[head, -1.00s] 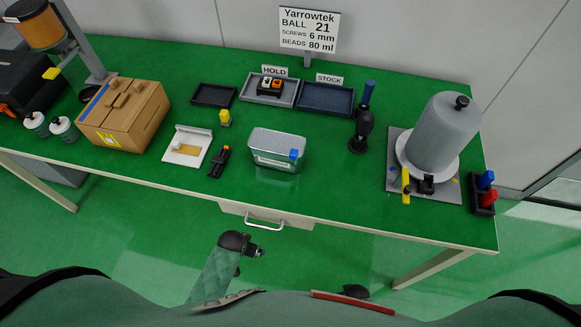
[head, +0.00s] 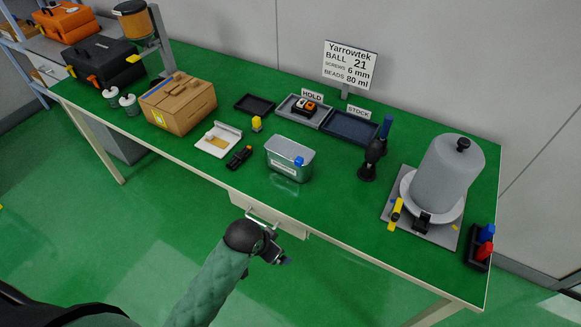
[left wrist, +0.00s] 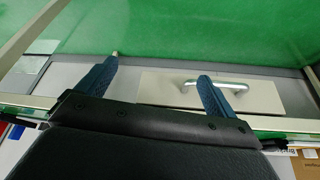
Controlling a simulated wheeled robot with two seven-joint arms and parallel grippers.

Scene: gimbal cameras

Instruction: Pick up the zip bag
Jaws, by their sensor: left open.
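I cannot make out a zip bag in either view. My left gripper (head: 279,258) is in front of the bench, beside the drawer handle (head: 262,217), with nothing seen between its jaws. In the left wrist view the two blue fingers of my left gripper (left wrist: 158,68) are spread apart and empty. The closed drawer front and its metal handle (left wrist: 215,85) lie beyond them, the handle near the right finger. I cannot tell whether they touch. My right gripper is not in view.
The green bench (head: 330,208) holds a clear lidded tub (head: 289,160), a cardboard box (head: 178,104), a white tray (head: 218,140), a black-and-orange tool (head: 239,157), dark trays (head: 350,127) and a grey bell-shaped cover (head: 445,175). The bench's front edge is close to my left gripper.

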